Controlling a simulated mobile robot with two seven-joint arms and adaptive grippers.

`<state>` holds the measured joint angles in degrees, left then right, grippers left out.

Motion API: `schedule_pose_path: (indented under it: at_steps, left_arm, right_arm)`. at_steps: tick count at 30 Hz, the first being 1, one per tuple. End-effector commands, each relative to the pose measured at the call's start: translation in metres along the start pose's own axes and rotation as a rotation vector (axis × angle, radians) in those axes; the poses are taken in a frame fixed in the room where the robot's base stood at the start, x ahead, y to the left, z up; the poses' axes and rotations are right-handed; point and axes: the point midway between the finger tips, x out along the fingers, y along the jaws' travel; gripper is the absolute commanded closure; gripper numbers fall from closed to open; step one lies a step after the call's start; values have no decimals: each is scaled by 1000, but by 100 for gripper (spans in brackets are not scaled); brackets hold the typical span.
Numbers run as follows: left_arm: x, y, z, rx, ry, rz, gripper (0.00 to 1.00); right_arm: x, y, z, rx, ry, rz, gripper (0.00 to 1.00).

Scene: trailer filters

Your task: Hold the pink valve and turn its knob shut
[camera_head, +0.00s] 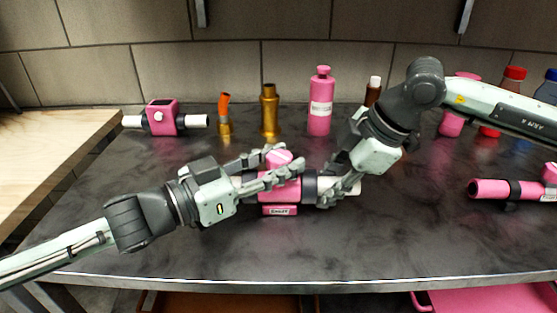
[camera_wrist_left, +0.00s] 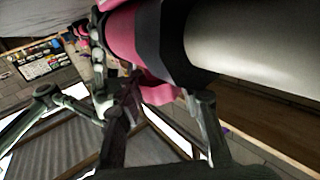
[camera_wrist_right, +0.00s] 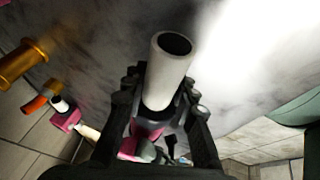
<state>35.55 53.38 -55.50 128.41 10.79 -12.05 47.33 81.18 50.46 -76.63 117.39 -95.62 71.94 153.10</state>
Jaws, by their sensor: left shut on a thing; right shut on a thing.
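The pink valve (camera_head: 279,211) is at the middle of the dark worktop, its body partly hidden by my fingers. Its pink knob (camera_head: 281,156) shows on top. My left gripper (camera_head: 286,166) comes from the left, with one finger behind and one in front of the knob, shut on it. My right gripper (camera_head: 328,190) is shut on the valve's right pipe end. In the right wrist view, the white pipe (camera_wrist_right: 168,72) points out between the fingers. The left wrist view shows the pink body (camera_wrist_left: 121,38) close up. I cannot tell whether the valve touches the worktop.
A pink block with pipe ends (camera_head: 163,118), brass fittings (camera_head: 269,110) and a pink bottle (camera_head: 320,104) stand at the back. A pink tube (camera_head: 492,189) lies at the right. The front of the worktop (camera_head: 300,255) is clear.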

Motion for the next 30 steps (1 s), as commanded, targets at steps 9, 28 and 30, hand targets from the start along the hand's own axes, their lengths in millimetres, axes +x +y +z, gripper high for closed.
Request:
schedule_pose_path:
  at_steps: [9, 28, 30]
  left_arm:
    - [0, 2, 0, 0, 2, 149, 93]
    - [-1, 0, 0, -6, 3, 168, 44]
    - [-1, 0, 0, -6, 3, 167, 42]
  right_arm:
    - [0, 0, -3, -4, 7, 3, 100]
    - [-1, 1, -3, -2, 6, 3, 100]
    - [-1, 1, -2, -2, 6, 3, 100]
